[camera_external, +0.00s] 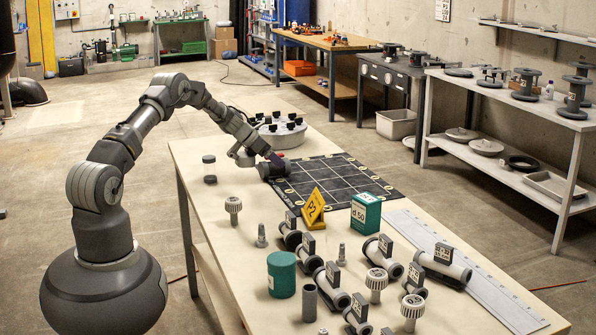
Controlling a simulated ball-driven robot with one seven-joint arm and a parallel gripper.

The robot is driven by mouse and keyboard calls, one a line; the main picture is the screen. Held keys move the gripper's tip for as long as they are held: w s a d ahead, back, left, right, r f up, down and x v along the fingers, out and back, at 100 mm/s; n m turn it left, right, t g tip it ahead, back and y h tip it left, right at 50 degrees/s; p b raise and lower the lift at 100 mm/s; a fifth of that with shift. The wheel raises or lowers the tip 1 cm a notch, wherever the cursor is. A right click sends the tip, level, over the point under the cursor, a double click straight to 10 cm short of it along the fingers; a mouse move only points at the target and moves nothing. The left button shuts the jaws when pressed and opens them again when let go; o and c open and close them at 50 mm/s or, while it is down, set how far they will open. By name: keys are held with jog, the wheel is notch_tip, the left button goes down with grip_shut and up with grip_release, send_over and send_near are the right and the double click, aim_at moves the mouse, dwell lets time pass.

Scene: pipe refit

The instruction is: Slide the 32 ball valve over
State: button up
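A dark grey ball valve (272,169) with a small red part on top lies at the left edge of the black grid mat (345,183). Its size marking cannot be read. My gripper (268,156) is low at the valve, close to or touching its top. The fingers are too small and too hidden to show whether they grip it. Several grey pipe fittings with square tags stand on the near half of the table, among them a tagged fitting (444,266). Their tags are too small to read surely.
On the table (215,215) stand a yellow sign (313,208), a teal box marked d 50 (366,214), a green cylinder (281,275) and ribbed knobs. A long ruler (465,270) runs along the right edge. A round tray (283,136) stands behind the valve. Most mat cells are clear.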

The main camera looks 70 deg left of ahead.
jog(key=c, duration=1.1)
jog(key=shift+o, duration=0.2)
jog(key=shift+d+b, duration=2.6)
jog(key=shift+d, duration=7.4)
jog(key=o, duration=1.2)
jog(key=shift+r, duration=0.1)
jog(key=p+v, duration=0.1)
jog(key=v, duration=0.6)
jog(key=shift+s+r+p, duration=0.2)
jog(key=shift+s+p, duration=0.1)
